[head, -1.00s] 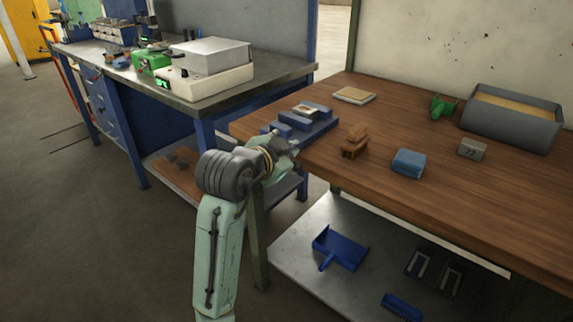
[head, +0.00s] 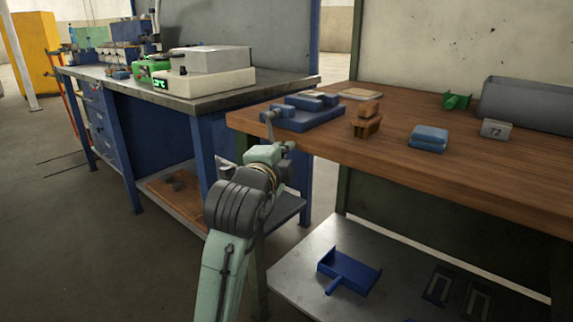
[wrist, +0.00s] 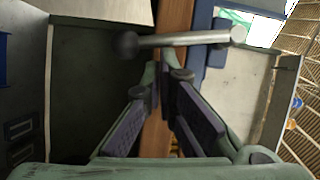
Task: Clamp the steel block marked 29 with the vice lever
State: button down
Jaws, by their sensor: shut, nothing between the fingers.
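The blue vice (head: 312,116) sits on the near left corner of the wooden bench. Its metal lever (head: 270,126) stands roughly upright at the vice's near left end; in the wrist view the lever (wrist: 190,39) is a grey bar with a knob at each visible end, crossing just beyond my fingertips. A pale block (head: 313,93) shows between the vice's jaws, mostly hidden; I cannot read a mark on it. My gripper (head: 284,150) is just below and right of the lever, by the bench edge. In the wrist view my gripper (wrist: 161,82) is shut and empty.
On the wooden bench (head: 400,165) are a brown block stack (head: 367,122), a blue block (head: 429,138), a grey block with unclear digits (head: 496,129), a green object (head: 456,101) and a grey bin (head: 530,105). A blue dustpan (head: 349,270) lies on the lower shelf.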

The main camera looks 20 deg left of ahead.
jog(key=shift+w+a+f+b, duration=0.15)
jog(key=shift+a+f+b, duration=0.25)
jog(key=shift+a+b, duration=0.25)
jog(key=shift+a, duration=0.15)
jog(key=shift+w, duration=0.1)
